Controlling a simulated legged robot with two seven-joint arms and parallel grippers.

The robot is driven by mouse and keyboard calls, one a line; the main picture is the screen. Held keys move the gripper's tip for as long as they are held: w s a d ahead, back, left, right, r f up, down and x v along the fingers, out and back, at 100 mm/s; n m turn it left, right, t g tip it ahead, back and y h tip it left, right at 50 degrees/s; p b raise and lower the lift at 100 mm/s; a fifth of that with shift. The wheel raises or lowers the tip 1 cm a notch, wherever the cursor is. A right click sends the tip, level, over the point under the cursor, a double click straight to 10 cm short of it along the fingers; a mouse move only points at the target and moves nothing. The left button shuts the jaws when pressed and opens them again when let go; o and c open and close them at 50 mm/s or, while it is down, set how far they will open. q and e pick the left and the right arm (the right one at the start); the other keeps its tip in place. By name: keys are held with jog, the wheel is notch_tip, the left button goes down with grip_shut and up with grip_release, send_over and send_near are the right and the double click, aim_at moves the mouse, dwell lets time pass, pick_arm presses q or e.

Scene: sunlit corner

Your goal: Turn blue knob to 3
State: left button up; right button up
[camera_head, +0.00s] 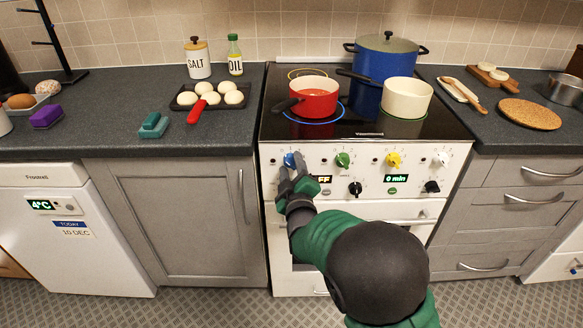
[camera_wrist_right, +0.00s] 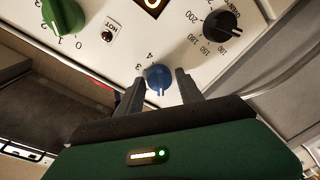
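The blue knob (camera_head: 289,159) is the leftmost of the upper row on the white oven front. In the right wrist view the blue knob (camera_wrist_right: 158,76) sits between my right gripper's fingers (camera_wrist_right: 159,88). A gap shows on each side, so the fingers look open around it and not pressed on it. Its pale mark points toward the gripper's palm; printed 3 and 4 show beside the knob on the side away from the palm. In the head view my right gripper (camera_head: 293,174) partly covers the knob. My left gripper is out of view.
A green knob (camera_head: 342,160), a yellow knob (camera_head: 393,160), a white knob (camera_head: 442,159) and black knobs (camera_head: 355,188) share the panel. A red pot (camera_head: 314,99), a cream pot (camera_head: 408,98) and a blue pot (camera_head: 385,62) stand on the hob. The oven handle runs below the panel.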

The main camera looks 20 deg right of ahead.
grip_shut()
jog(key=shift+f, duration=0.1)
jog(key=m+b, duration=0.2)
jog(key=m, duration=0.1)
jog(key=m+b, duration=0.1)
jog(key=shift+f+m, duration=0.25)
jog(key=shift+m, duration=0.05)
jog(key=m+h+b, duration=0.1)
jog(key=m+b, duration=0.2)
jog(key=m, duration=0.4)
jog(key=shift+a+f+t+b, duration=0.1)
jog(key=shift+t+b, duration=0.3)
jog(key=m+h+b, duration=0.1)
jog(key=m+b, duration=0.3)
jog(key=m, duration=0.4)
jog(key=m+h+b, duration=0.1)
jog(key=m+b, duration=0.2)
jog(key=m, duration=0.3)
jog(key=shift+a+g, duration=0.1)
jog(key=shift+g, duration=0.2)
